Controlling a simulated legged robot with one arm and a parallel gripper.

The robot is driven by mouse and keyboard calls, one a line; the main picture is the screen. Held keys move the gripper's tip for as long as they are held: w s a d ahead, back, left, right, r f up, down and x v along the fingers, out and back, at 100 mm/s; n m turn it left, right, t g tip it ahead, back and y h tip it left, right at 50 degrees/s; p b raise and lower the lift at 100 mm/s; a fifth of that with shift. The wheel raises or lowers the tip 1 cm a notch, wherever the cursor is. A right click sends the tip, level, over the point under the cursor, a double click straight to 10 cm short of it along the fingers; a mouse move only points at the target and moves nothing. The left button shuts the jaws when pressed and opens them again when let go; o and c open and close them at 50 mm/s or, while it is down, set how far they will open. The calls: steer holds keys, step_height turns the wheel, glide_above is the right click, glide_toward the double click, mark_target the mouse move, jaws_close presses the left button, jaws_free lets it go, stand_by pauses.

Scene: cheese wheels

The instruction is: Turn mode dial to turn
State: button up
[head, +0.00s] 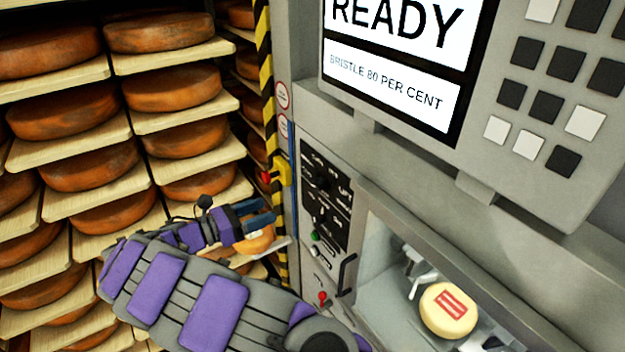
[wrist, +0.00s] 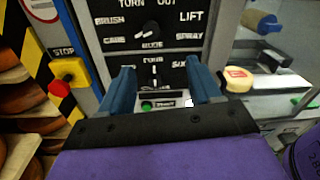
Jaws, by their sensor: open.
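The mode dial (wrist: 151,29) is a small dark knob on a black panel (head: 326,195), with MODE printed below it in the wrist view. White labels ring it: TURN at the top, OUT, LIFT, SPRAY, and others at left that read like BRUSH and CARE. I cannot tell for sure which label its pointer faces. My gripper (wrist: 161,84) is open and empty, its two blue fingers apart in front of the lower part of the panel, below the mode dial. In the head view my gripper (head: 262,214) is left of the panel.
A second dial (wrist: 155,75) sits between the fingers in the wrist view. A green button (wrist: 147,105) is below it. A red stop button (wrist: 58,88) on a yellow box stands left. A bay with a cheese wheel (head: 447,309) is right. Shelves of cheese fill the left. The screen (head: 395,60) reads READY.

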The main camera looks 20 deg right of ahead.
steer(key=a+n+t, duration=0.1)
steer(key=a, duration=0.2)
steer(key=p, duration=0.1)
glide_toward(315, 187)
steer(key=d, duration=0.6)
steer(key=w+d, duration=0.1)
steer(key=d, duration=0.3)
steer(key=shift+w+d, duration=0.2)
steer(key=shift+w, duration=0.2)
steer(key=shift+w+a, duration=0.1)
steer(key=shift+a, duration=0.45)
steer(key=shift+c, duration=0.4)
steer(key=shift+a, duration=0.35)
steer(key=c, duration=0.3)
steer(key=shift+d, duration=0.25)
steer(key=c, duration=0.6)
steer(key=shift+c, duration=0.2)
